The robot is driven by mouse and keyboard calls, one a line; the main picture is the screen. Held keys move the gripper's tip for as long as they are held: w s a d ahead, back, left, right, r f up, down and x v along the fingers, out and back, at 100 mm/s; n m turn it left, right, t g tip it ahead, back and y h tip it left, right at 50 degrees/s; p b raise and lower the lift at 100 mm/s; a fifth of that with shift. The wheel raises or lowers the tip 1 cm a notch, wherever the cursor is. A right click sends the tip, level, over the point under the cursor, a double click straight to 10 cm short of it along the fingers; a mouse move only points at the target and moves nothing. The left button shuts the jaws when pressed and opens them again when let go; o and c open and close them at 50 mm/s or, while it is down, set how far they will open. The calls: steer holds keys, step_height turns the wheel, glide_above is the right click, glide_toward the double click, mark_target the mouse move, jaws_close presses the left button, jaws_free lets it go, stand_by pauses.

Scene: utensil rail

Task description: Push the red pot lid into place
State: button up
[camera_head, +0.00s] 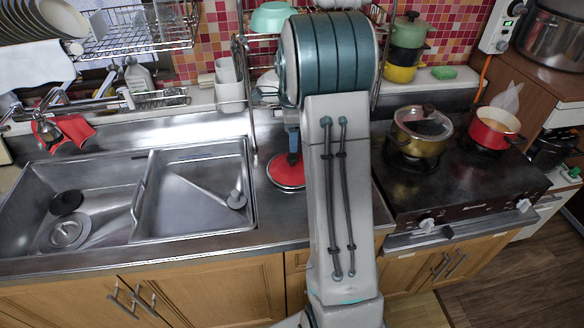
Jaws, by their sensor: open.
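The red pot lid (286,172) lies on the steel counter between the sink and the stove. It is round and red with a pale rim, and my arm hides its right side. My gripper (293,153) is mostly hidden behind my arm. Only a narrow blue-grey and dark part of it shows, just above the lid's middle. I cannot tell whether it touches the lid.
A brass-coloured pot with a glass lid (422,130) stands on the stove (465,185) left of the red pot. The double sink (190,195) lies left of the red lid. A dish rack (135,35) hangs above. Stacked pots (405,50) stand on the back ledge.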

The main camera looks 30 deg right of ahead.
mark_target(292, 164)
steer(key=shift+f+p, duration=0.6)
steer(key=shift+f, duration=2.75)
jaws_close()
